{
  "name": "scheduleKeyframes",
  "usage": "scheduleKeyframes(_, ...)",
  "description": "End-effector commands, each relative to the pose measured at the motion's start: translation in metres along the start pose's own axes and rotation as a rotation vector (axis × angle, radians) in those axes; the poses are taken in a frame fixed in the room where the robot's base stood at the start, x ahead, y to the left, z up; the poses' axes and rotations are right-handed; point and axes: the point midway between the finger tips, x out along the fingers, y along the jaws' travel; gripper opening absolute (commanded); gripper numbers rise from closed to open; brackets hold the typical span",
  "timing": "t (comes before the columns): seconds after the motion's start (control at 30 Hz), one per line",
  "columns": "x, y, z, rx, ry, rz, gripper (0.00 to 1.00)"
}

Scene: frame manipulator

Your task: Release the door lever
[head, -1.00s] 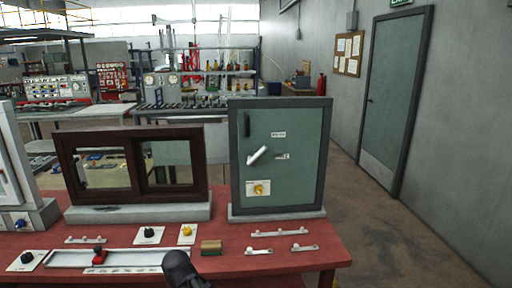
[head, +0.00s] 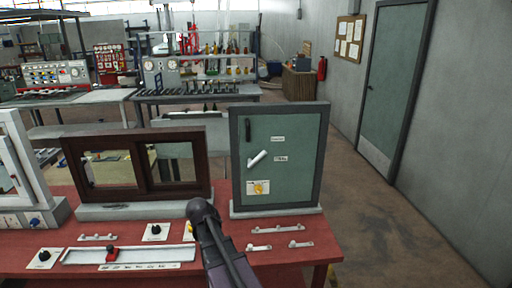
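A small green-grey door in a dark frame (head: 236,190) stands upright on the right part of the red table. Its white door lever (head: 257,158) is tilted, with one end up to the right and the other down to the left. A dark vertical handle (head: 248,128) is at the door's upper left. A yellow knob (head: 259,188) on a white plate is below the lever. The door appears shut. A dark part of my arm rises in front of the table, left of and below the door, apart from the lever. No gripper fingers show.
A brown sliding-window frame (head: 136,192) stands left of the door. A red-knobbed slider (head: 112,254), black knobs and small white handles lie on the red table (head: 300,258). A white frame (head: 20,165) is at the far left. Space above the table before the door is mostly clear.

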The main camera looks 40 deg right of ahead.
Motion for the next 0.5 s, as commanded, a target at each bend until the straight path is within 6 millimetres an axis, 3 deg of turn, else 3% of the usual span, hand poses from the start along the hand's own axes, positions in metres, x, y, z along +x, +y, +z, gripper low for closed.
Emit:
scheduleKeyframes(0.03,-0.006,0.015,-0.015,0.003,0.016,0.02,0.0)
scheduleKeyframes(0.5,-0.026,0.117,-0.101,-0.008,0.177,0.206,0.0)
